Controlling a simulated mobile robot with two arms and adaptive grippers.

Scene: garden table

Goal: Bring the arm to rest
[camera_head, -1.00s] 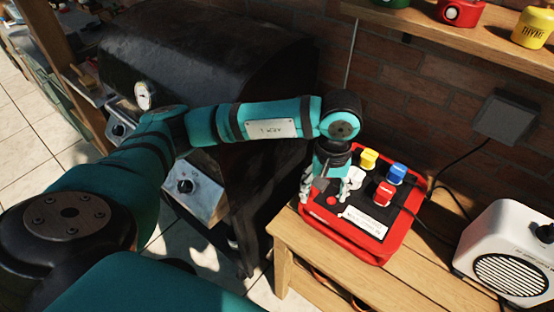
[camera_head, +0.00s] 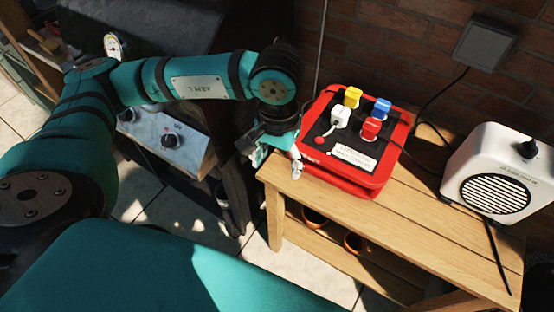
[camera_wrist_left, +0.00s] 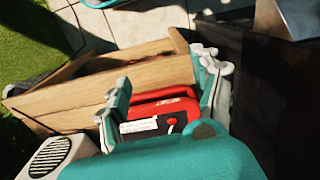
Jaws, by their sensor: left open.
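My left arm (camera_head: 200,80) reaches in from the left, bent, with its hand pointing down. My left gripper (camera_head: 274,160) is open and empty, beside the left edge of the red box and the near left corner of the wooden table (camera_head: 330,212). In the left wrist view its two fingers (camera_wrist_left: 160,88) stand apart, with the red box (camera_wrist_left: 172,108) showing between them. My right gripper is not in view.
The red box (camera_head: 388,172) on the table carries yellow (camera_head: 352,97), blue (camera_head: 382,108), red (camera_head: 371,128) and white (camera_head: 340,117) plugs. A white speaker-like device (camera_head: 497,172) stands right. A dark grill (camera_head: 215,30) stands behind my arm. Pots (camera_head: 356,242) sit below.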

